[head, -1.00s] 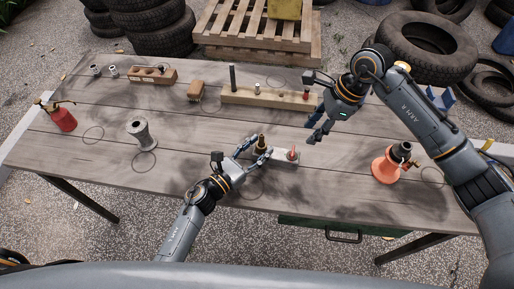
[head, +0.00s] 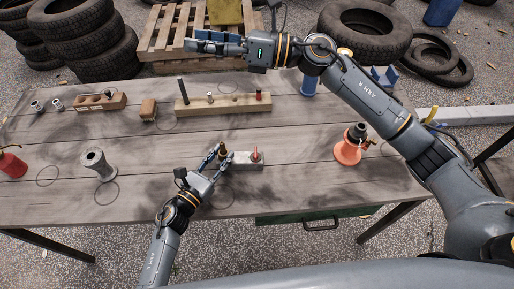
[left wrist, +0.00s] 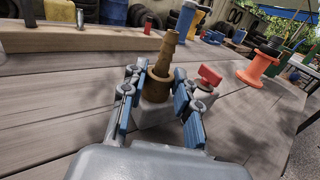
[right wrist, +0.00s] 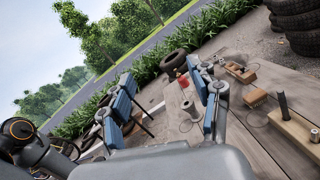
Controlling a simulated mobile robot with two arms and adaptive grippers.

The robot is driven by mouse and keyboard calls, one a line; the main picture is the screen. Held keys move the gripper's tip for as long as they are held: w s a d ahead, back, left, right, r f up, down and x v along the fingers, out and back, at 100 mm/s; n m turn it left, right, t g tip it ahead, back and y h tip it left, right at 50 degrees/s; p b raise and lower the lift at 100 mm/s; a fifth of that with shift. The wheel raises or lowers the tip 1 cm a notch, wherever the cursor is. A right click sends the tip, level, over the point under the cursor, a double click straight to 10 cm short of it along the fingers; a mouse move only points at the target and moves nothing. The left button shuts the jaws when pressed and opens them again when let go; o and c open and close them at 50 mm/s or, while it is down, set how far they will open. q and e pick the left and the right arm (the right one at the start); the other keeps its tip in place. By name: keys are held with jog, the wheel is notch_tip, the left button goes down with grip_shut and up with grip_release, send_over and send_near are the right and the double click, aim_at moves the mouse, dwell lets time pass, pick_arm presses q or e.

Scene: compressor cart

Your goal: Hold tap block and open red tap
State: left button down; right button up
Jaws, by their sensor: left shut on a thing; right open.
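The grey tap block (head: 241,162) lies near the front edge of the table, with a brass nozzle (head: 223,153) at its left end and a red tap (head: 256,155) at its right end. My left gripper (head: 217,151) is shut on the block's nozzle end, its fingers on either side of the brass nozzle (left wrist: 162,66). In the left wrist view the red tap (left wrist: 210,76) stands just right of the fingers and is not gripped. My right gripper (head: 205,42) is open and empty, raised beyond the table's back edge, far from the block.
An orange spool (head: 347,151) stands right of the block. A grey spool (head: 97,164) and a red oil can (head: 11,165) stand at left. A wooden bar with pegs (head: 224,106) lies behind the block. The table right of the red tap is clear up to the orange spool.

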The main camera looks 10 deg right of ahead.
jog(key=w+d+r+m+t, duration=0.4)
jog(key=w+r+m+t, duration=0.15)
jog(key=m+t, duration=0.2)
jog(key=w+d+f+m+t+h, duration=0.2)
jog(key=w+d+m+t+h, duration=0.5)
jog(key=m, duration=0.7)
jog(key=m+g+h, duration=0.7)
jog(key=m+g, duration=0.3)
jog(key=g, duration=0.8)
send_near(256, 151)
jog(key=x, duration=0.8)
jog(key=shift+a+f, duration=0.15)
jog(key=shift+f, duration=0.2)
jog(key=c, duration=1.2)
